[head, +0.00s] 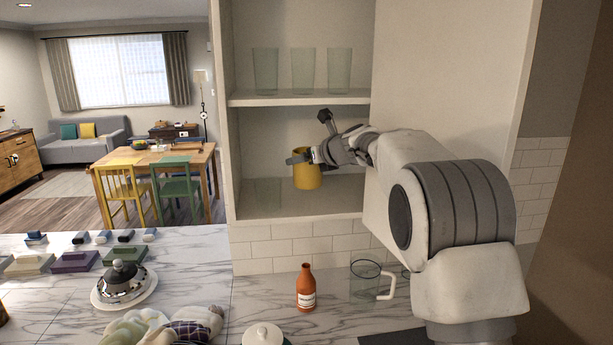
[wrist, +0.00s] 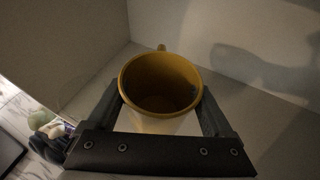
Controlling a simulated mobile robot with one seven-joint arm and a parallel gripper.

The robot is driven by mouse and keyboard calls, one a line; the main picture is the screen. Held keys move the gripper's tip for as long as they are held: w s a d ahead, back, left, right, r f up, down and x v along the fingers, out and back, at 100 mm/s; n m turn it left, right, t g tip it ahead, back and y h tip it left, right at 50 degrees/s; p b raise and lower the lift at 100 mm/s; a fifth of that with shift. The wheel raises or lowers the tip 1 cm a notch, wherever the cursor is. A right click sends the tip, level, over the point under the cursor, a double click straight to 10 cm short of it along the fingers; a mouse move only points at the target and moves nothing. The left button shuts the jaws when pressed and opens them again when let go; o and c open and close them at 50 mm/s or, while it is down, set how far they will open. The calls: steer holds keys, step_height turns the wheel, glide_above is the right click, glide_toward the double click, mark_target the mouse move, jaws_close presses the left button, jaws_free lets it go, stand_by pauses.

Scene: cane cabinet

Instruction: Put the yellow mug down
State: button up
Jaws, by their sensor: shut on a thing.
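The yellow mug (head: 307,179) is upright inside the lower compartment of the open cabinet, over the lower shelf (head: 330,205). My gripper (head: 307,157) reaches in from the right and is shut on the mug near its rim. In the wrist view the gripper (wrist: 162,98) has one finger on each side of the mug (wrist: 161,82). The mug's inside looks empty, and its handle points away from the gripper. I cannot tell whether the mug's base touches the shelf.
Three clear glasses (head: 303,71) stand on the upper shelf (head: 300,98). Below, the marble counter (head: 250,293) holds an orange bottle (head: 306,290), a glass mug (head: 365,280) and a domed dish (head: 124,283).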

mark_target(306, 179)
step_height(306, 179, down, 4)
steer(key=shift+f+b, duration=0.25)
steer(key=shift+b, duration=0.3)
steer(key=shift+w+f, duration=0.15)
steer(key=shift+f, duration=0.25)
steer(key=shift+f, duration=0.2)
steer(key=o, duration=1.5)
